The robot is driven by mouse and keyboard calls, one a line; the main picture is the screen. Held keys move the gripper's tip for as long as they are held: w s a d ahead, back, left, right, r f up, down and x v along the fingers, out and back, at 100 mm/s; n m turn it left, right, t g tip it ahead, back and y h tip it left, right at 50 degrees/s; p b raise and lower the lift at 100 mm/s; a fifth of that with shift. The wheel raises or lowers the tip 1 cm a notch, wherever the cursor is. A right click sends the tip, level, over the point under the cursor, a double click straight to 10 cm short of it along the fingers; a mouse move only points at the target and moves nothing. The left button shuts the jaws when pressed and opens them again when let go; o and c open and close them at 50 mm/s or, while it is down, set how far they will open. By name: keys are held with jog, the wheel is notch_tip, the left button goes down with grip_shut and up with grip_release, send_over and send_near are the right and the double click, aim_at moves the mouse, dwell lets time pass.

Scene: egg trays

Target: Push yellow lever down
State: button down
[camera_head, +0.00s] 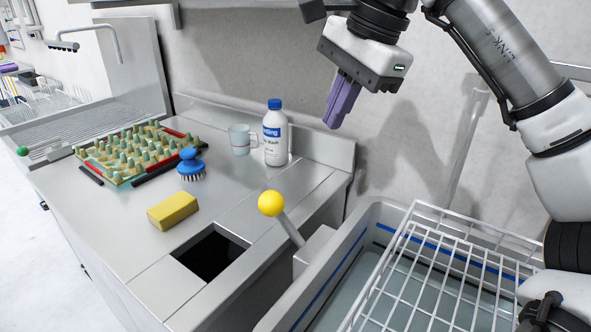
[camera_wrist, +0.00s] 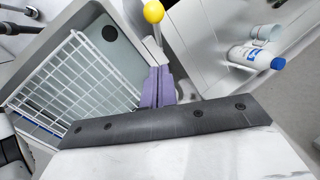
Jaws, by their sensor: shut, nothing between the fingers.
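The yellow lever (camera_head: 271,204) has a round yellow knob on a grey rod that rises, tilted to the left, from a grey block beside the basin. The knob of the lever also shows in the wrist view (camera_wrist: 154,12), at the top, beyond my fingertips. My gripper (camera_head: 335,122) has purple fingers that are shut and empty. In the head view it hangs above and to the right of the knob, apart from it. In the wrist view the purple fingers (camera_wrist: 158,72) lie together below the knob and cover the lower part of the lever.
A basin (camera_head: 337,264) with a white wire rack (camera_head: 432,265) is right of the lever. A square opening (camera_head: 211,254), a yellow sponge (camera_head: 173,210), a blue brush (camera_head: 191,165), a bottle (camera_head: 275,138), a mug (camera_head: 240,140) and an egg tray (camera_head: 119,180) are left.

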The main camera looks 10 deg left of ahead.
jog(key=shift+s, duration=0.15)
jog(key=s+a+p+x, duration=0.1)
jog(key=s+a+x, duration=0.1)
jog(key=x, duration=1.1)
jog(key=shift+r, duration=0.3)
